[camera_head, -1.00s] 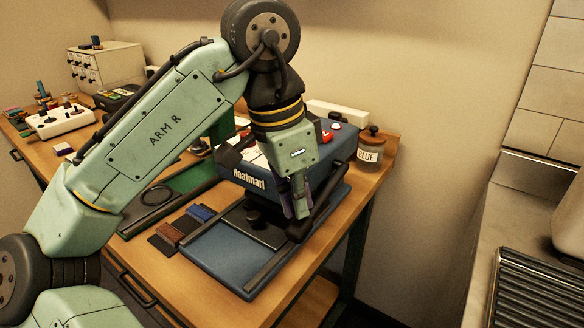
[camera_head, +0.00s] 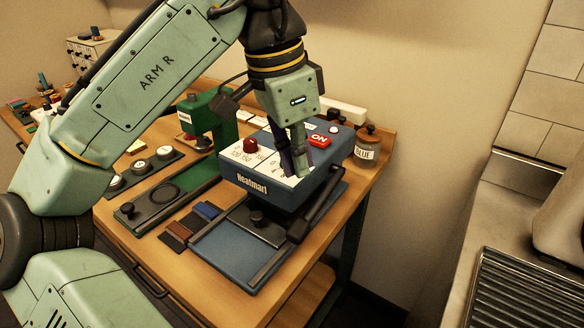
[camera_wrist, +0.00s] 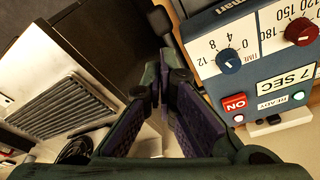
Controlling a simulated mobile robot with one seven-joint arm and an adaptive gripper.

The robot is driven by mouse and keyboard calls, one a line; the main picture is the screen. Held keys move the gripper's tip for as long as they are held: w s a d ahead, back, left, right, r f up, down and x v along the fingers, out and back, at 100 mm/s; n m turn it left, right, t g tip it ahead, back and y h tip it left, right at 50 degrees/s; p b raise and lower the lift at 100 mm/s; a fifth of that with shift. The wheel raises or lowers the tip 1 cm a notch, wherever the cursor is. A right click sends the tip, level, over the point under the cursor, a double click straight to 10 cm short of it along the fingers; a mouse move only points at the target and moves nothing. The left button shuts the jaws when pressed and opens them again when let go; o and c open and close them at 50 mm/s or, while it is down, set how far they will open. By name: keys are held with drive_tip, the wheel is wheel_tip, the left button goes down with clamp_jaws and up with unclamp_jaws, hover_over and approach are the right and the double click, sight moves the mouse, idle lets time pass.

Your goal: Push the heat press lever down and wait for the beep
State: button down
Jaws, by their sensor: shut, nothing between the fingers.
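The blue heat press (camera_head: 262,188), marked Heatmart, stands on the wooden table with its flat lower plate (camera_head: 225,256) in front. Its black lever (camera_head: 318,203) slopes down along the right side, with the handle end low near the plate. My gripper (camera_head: 299,172) is shut and empty, above the lever and in front of the press's top panel, apart from the handle.
A jar marked BLUE (camera_head: 367,146) stands behind the press at right. A green machine (camera_head: 208,117) and its track (camera_head: 165,193) are to the left, with several coloured swatches (camera_head: 190,226) between. A sink counter with a ribbed tray (camera_head: 530,290) is at far right.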

drive_tip(key=shift+w+d+v, duration=0.1)
drive_tip(key=shift+d+v, duration=0.05)
drive_tip(key=shift+v, duration=0.8)
drive_tip(key=shift+w+d+v, duration=0.1)
drive_tip(key=shift+d+v, duration=0.05)
drive_tip(key=shift+v, duration=0.75)
drive_tip(key=shift+w+d+v, duration=0.1)
drive_tip(key=shift+d+v, duration=0.1)
drive_tip(key=shift+v, duration=0.75)
